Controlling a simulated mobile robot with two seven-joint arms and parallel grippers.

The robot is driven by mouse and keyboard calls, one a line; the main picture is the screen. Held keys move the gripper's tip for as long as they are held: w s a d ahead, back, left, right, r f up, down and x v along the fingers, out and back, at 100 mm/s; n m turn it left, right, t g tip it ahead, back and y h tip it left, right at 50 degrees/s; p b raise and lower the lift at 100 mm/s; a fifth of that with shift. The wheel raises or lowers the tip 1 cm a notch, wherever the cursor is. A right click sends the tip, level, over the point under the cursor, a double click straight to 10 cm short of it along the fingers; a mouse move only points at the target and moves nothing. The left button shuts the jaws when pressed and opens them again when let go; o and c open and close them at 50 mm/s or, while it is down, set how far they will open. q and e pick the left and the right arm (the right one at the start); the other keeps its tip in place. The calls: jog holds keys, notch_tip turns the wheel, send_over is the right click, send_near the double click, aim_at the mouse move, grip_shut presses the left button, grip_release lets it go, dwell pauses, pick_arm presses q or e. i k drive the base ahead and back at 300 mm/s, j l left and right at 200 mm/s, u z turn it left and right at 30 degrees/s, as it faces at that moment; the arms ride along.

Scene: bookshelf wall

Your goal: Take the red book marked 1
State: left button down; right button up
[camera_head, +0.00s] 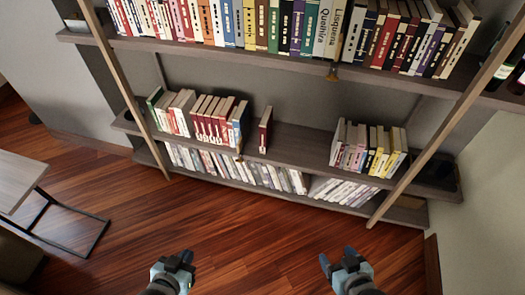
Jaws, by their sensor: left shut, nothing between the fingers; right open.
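A dark red book (265,130) stands upright and alone on the middle shelf (290,142), with a gap on both sides. Several similar red books (208,122) stand together to its left on the same shelf. Any number on their spines is too small to read. My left gripper (178,260) is shut and empty, low in the view, in front of the shelves and well short of the books. My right gripper (337,262) is open and empty at the lower right of centre, also apart from the shelves.
The upper shelf (190,47) holds a long row of books, overhanging the middle one. More books (240,170) fill the low shelf. Slanted wooden posts (445,120) flank the shelves. A small table (25,178) stands at the left. The wood floor (255,225) before the shelves is clear.

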aim_at(265, 126)
jog(key=i+j+z, duration=0.1)
jog(key=i, duration=0.3)
jog(key=i+j+z, duration=0.15)
jog(key=i+j, duration=0.2)
jog(key=j, duration=0.15)
jog(key=i+j+z, duration=0.15)
jog(key=i+j, duration=0.2)
jog(key=j, duration=0.15)
jog(key=i+j+z, duration=0.1)
jog(key=j, duration=0.5)
jog(key=j+z, duration=0.1)
jog(key=j, duration=0.5)
jog(key=i+j, duration=0.1)
jog(key=j, duration=0.2)
jog(key=i+j, duration=0.1)
jog(key=j, duration=0.15)
jog(key=i+j, duration=0.1)
jog(key=j, duration=0.2)
